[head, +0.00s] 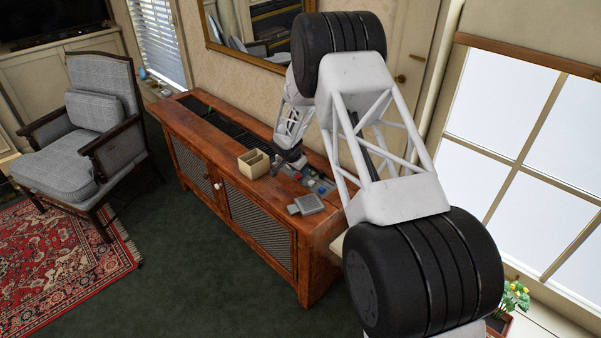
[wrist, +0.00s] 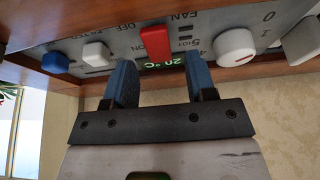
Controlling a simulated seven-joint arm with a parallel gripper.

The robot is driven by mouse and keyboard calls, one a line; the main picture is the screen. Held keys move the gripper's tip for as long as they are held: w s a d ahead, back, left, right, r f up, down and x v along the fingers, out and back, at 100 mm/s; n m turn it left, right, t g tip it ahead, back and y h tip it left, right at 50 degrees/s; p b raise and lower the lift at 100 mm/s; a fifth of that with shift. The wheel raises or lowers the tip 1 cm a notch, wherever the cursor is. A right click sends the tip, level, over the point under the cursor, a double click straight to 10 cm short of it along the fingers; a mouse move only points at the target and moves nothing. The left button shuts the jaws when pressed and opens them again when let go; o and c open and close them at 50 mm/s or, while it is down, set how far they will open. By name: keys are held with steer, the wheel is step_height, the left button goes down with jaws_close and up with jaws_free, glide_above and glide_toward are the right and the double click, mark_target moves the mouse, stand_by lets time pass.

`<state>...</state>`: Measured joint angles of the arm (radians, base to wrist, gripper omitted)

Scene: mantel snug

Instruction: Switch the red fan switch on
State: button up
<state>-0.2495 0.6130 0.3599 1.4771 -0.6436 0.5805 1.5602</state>
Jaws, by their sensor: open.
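The red fan switch (wrist: 155,42) is a red block on a grey control panel (wrist: 70,27), upside down in the wrist view beside the letters FAN. OFF and ON show to its left; I cannot tell which setting it is in. My gripper (wrist: 160,78) has two blue fingers spread apart and empty. Their tips are near the panel, one to each side of the switch in the picture; I see no clear contact. In the head view my gripper (head: 290,160) is over the cabinet top by the panel, and partly hides it.
An armchair (head: 95,130) is at left.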

steer(key=shift+x, duration=0.9)
steer(key=c, duration=0.9)
